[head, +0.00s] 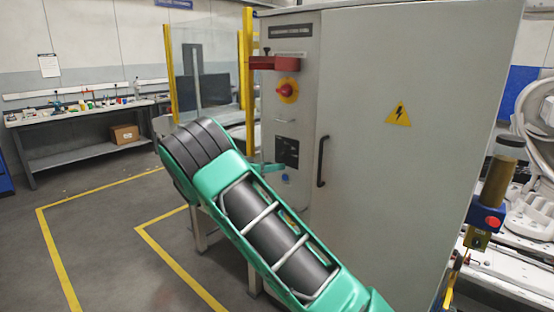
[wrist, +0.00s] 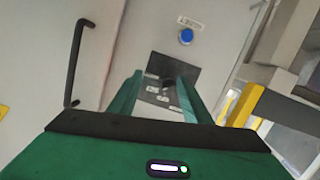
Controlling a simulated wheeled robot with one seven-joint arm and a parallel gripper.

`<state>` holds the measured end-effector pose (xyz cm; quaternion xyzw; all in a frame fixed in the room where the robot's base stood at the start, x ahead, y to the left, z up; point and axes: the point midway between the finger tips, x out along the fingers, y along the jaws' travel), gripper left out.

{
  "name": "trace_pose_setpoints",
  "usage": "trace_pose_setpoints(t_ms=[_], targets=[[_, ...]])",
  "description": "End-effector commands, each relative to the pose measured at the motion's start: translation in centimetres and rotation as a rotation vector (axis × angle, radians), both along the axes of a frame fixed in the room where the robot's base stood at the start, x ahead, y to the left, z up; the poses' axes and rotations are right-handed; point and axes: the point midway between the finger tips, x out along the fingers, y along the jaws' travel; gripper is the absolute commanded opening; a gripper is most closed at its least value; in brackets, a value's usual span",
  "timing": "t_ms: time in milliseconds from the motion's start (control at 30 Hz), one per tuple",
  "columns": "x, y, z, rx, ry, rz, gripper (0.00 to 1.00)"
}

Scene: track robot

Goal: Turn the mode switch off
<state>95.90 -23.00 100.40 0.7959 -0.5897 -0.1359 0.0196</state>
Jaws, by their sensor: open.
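The mode switch looks like the dark knob (wrist: 168,83) on a black plate (wrist: 183,72) with small light markings, seen between my fingers in the wrist view. Its pointing direction is too small to tell. The black plate also shows in the head view (head: 287,150), on the narrow left panel of the grey cabinet (head: 370,70). My gripper (wrist: 158,80) is open, with one green finger on each side of the knob in the picture. Contact cannot be told. In the head view my gripper (head: 270,167) is beside the plate's lower left, partly hidden by my arm.
A blue button (wrist: 186,36) is close to the plate. A red rotary handle on yellow (head: 287,90) and a projecting red block (head: 275,62) are above it. A black door handle (head: 322,160) stands to the right. Yellow posts (head: 248,80) stand left.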

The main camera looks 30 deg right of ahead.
Motion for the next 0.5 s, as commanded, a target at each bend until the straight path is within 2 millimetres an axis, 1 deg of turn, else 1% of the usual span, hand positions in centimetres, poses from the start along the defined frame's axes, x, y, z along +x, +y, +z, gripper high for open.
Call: trace_pose_setpoints(t_ms=[33, 100, 200, 267, 367, 500], targets=[[0.8, 0.9, 0.1, -0.043, -0.029, 0.003, 0.44], [1.4, 1.9, 0.5, -0.089, -0.069, 0.003, 0.44], [2.0, 3.0, 1.0, -0.136, -0.112, 0.005, 0.44], [2.2, 3.3, 1.2, -0.151, -0.127, 0.007, 0.44], [2.4, 3.3, 1.3, -0.163, -0.139, 0.007, 0.44], [2.8, 1.9, 1.3, -0.163, -0.14, 0.005, 0.44]])
